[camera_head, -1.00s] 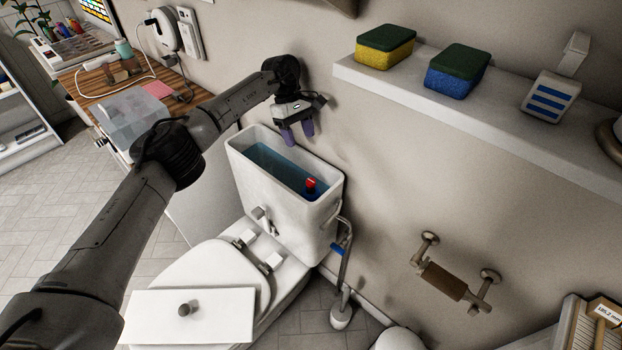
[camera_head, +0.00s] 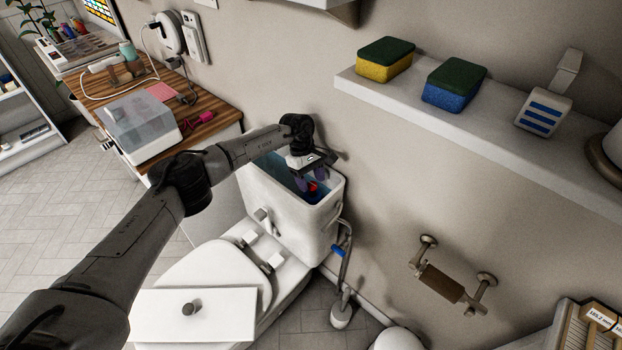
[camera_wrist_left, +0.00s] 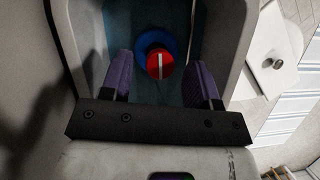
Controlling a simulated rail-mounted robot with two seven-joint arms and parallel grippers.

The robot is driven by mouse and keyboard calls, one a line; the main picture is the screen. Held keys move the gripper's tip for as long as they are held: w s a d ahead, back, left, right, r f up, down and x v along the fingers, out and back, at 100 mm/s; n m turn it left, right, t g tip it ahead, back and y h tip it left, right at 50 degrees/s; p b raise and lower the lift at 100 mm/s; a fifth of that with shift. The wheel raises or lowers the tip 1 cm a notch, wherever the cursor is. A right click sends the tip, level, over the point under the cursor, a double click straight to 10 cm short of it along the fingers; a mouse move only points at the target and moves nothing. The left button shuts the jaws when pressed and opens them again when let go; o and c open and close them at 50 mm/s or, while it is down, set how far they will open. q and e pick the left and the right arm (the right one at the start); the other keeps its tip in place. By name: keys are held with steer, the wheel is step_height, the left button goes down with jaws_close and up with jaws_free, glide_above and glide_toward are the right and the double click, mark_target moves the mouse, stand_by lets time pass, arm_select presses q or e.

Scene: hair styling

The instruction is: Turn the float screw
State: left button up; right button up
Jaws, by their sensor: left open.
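The float screw (camera_wrist_left: 160,64) is a red round cap with a white slot line, set over a blue round part (camera_wrist_left: 153,44) inside the open toilet tank (camera_head: 268,188). In the head view only a bit of the red cap (camera_head: 313,186) shows beneath my gripper. My left gripper (camera_head: 311,182) is open, with its purple fingers pointing down into the tank. In the left wrist view the fingers (camera_wrist_left: 160,84) stand apart on either side of the red cap, with a gap to each. The right gripper is not in view.
The tank lid (camera_head: 225,312) with a knob lies across the front of the toilet seat. A wall shelf (camera_head: 450,120) with two sponges (camera_head: 384,60) is at upper right. A toilet paper holder (camera_head: 440,280) juts from the wall. The tank walls closely surround my fingers.

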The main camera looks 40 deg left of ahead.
arm_select(q)
steer(key=shift+f, duration=0.2)
steer(key=shift+c, duration=0.4)
steer(key=c, duration=0.9)
steer(key=shift+o, duration=0.2)
